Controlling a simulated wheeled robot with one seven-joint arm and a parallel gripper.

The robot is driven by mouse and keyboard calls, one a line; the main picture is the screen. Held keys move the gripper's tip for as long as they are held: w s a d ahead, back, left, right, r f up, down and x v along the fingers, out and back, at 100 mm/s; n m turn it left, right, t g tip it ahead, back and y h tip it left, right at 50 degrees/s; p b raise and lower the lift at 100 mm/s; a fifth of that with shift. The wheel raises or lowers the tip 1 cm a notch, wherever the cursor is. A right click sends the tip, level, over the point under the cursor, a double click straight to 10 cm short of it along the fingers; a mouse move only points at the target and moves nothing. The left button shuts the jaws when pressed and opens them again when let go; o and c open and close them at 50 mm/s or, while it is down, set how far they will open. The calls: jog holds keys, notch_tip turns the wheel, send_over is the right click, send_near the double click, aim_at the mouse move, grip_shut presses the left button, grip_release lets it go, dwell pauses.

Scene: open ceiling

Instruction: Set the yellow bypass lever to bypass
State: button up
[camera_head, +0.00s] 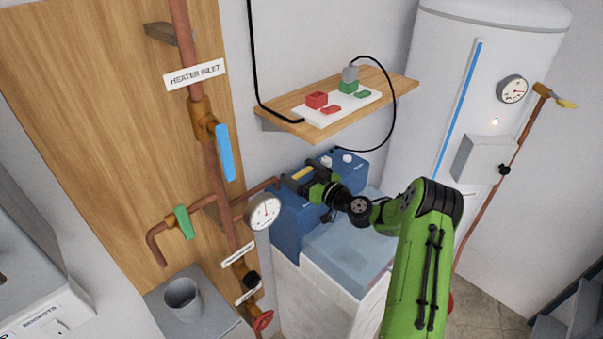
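A yellow lever (302,173) shows at the back left of the blue softener unit (289,219), close to the copper pipe. My gripper (316,187) is right at this lever, just below and right of it. My gripper hides part of the unit's top and perhaps part of the lever. Whether the fingers touch the lever or are open or shut cannot be made out at this size. No bypass marking can be read.
A gauge (263,211), blue handle (224,152) and green handle (184,222) are left. A white tank (432,80) and another yellow handle (567,104) are right.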

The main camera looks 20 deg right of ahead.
jog(key=c, duration=1.1)
jog(key=shift+o, duration=0.2)
jog(key=h+b, duration=0.1)
jog(key=m+h+b, duration=0.1)
jog(key=shift+s+f+m+t+b, duration=0.15)
jog(key=shift+m+t+b, duration=0.15)
jog(key=shift+t+b, duration=0.1)
jog(key=shift+s+r+m+h+b, duration=0.1)
jog(key=shift+m+h+b, duration=0.25)
jog(key=shift+h, duration=0.3)
jog(key=shift+s+r+m+h+b, duration=0.1)
jog(key=shift+m+h+b, duration=0.2)
jog(key=shift+h, duration=0.35)
jog(key=shift+d, duration=0.1)
jog(key=o, duration=1.3)
jog(key=shift+s, duration=0.1)
